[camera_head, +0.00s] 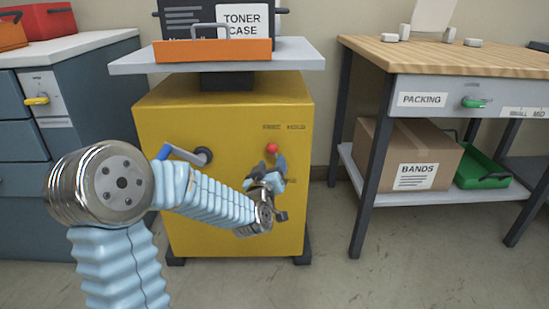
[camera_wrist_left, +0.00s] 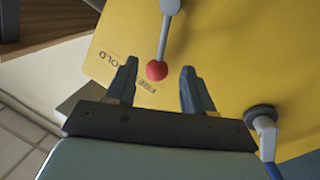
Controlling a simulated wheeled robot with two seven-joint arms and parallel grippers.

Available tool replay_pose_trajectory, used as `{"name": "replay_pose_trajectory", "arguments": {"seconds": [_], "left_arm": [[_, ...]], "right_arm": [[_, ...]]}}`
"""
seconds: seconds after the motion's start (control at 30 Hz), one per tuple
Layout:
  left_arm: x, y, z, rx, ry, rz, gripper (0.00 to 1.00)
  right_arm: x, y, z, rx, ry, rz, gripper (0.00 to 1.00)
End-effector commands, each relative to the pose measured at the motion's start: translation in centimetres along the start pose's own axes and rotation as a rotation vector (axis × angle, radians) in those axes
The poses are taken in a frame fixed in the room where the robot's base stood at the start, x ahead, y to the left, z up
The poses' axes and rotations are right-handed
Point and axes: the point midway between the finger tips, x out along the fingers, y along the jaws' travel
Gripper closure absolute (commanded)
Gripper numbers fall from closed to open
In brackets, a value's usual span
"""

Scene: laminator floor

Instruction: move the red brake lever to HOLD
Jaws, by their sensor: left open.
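The brake lever has a red ball knob (camera_head: 272,148) on the front of the yellow cabinet (camera_head: 220,100), just below the word FREE; HOLD is printed to its right. In the left wrist view, the red knob (camera_wrist_left: 157,70) sits on a grey shaft (camera_wrist_left: 166,35), near the FREE lettering. My left gripper (camera_head: 268,166) is in front of the cabinet and hides the lower part of the lever in the head view. Its fingers (camera_wrist_left: 158,67) are open, one on each side of the knob in the wrist view, with gaps to both. My right gripper is out of view.
A blue-handled crank (camera_head: 185,154) sticks out of the cabinet left of the lever. An orange tray (camera_head: 212,51) and toner case (camera_head: 243,18) stand on top. A wooden bench (camera_head: 450,55) is at right, drawers (camera_head: 20,150) at left. Floor between cabinet and bench is clear.

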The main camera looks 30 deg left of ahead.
Motion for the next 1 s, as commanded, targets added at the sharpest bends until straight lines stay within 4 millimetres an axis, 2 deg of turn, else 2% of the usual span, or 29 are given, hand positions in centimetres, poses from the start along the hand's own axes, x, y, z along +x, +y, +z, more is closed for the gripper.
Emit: {"name": "replay_pose_trajectory", "arguments": {"seconds": [0.1,0.2,0.33,0.6,0.93,1.0], "left_arm": [[2.1,0.0,0.1,0.0,0.0,0.0,0.47],[3.2,0.0,0.1,0.0,-0.001,0.0,0.47],[3.9,0.0,0.0,0.0,-0.001,0.001,0.47],[4.0,0.0,0.0,0.001,-0.001,0.001,0.49],[4.0,0.0,0.0,0.001,0.0,0.001,0.99],[4.0,0.0,-0.1,0.001,0.001,0.0,1.0]], "right_arm": [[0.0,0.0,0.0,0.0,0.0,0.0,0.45],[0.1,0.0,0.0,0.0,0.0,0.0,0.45],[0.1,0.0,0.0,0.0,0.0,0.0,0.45],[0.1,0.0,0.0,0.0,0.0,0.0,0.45],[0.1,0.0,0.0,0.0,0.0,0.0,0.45],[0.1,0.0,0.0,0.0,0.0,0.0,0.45]]}}
